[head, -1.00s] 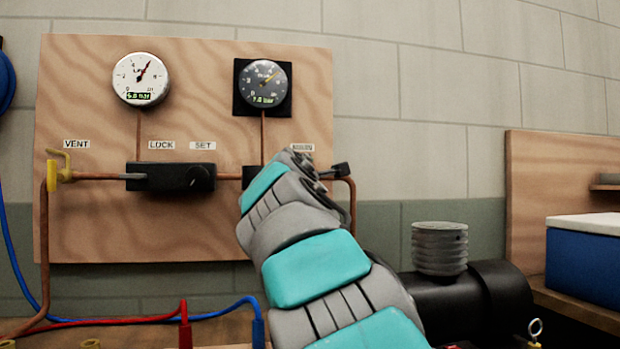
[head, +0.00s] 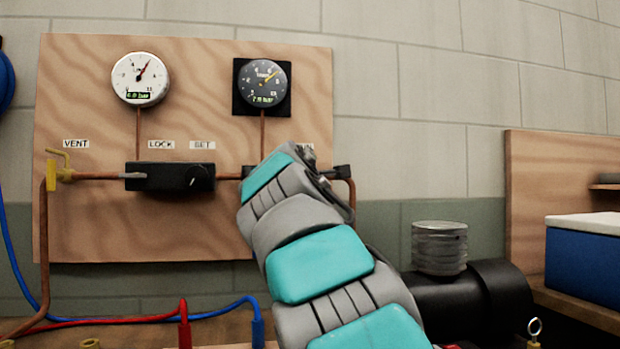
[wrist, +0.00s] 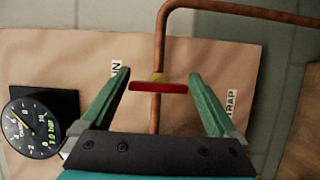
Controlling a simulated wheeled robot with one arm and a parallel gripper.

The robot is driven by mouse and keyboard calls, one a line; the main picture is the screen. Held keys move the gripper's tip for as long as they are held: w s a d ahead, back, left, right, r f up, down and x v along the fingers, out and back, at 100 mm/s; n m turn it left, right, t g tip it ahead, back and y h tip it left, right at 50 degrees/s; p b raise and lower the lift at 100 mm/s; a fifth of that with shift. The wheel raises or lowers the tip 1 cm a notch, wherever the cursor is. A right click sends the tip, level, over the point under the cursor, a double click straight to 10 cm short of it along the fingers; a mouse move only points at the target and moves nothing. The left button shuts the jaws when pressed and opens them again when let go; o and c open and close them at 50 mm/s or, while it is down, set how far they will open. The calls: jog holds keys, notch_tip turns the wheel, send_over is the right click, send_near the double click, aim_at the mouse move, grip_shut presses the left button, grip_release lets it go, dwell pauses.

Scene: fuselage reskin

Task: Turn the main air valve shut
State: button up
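The main air valve shows in the wrist view as a red handle (wrist: 158,87) with a yellowish hub on a copper pipe. The handle lies crosswise to the pipe there. My gripper (wrist: 160,74) is open, with one green finger on each side of the handle. Gaps show between both fingers and the handle ends, and nothing is held. In the head view my arm covers the valve and most of the gripper.
A wooden panel (head: 90,225) carries a white gauge (head: 140,79), a dark gauge (head: 262,84), a black block with a knob (head: 170,177) and a yellow vent valve (head: 58,165). A black cylinder (head: 500,295) and a blue box (head: 585,258) stand at the right.

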jog(key=shift+o, duration=0.2)
jog(key=shift+s+a, duration=0.1)
jog(key=s+b, duration=0.1)
jog(key=s, duration=0.6)
jog(key=shift+s+a, duration=0.3)
jog(key=shift+a, duration=0.1)
